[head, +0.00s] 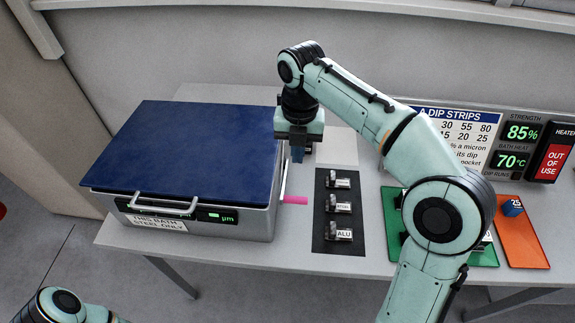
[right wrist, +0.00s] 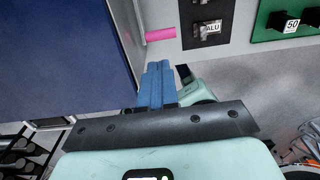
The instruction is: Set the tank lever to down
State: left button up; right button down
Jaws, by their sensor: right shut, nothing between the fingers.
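The tank (head: 200,222) is a grey box with a closed dark blue lid (head: 190,145) and a front handle. Its lever has a pink grip (head: 294,200), which sticks out to the right from the tank's right side near the front. The pink grip also shows in the right wrist view (right wrist: 160,34). My right gripper (head: 297,156) is shut and empty. It hangs beside the tank's right side, behind the pink grip in the head view and apart from it. In the right wrist view its blue fingers (right wrist: 157,85) are together. My left gripper is out of view.
A dark mat (head: 325,240) with several labelled metal pieces lies right of the lever. Farther right are a green mat (head: 487,256) and an orange mat (head: 525,250) with a blue cube (head: 513,206). A sign and display panel (head: 460,140) stands at the back right.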

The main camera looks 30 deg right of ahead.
jog(key=b, duration=0.2)
send_over(297, 198)
notch_tip(297, 198, down, 6)
notch_tip(297, 198, down, 7)
jog(key=shift+r+b, duration=0.1)
jog(key=shift+b, duration=0.3)
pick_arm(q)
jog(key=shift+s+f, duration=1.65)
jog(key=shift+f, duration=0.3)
pick_arm(e)
jog(key=shift+w+f, duration=0.1)
jog(key=shift+f, duration=0.35)
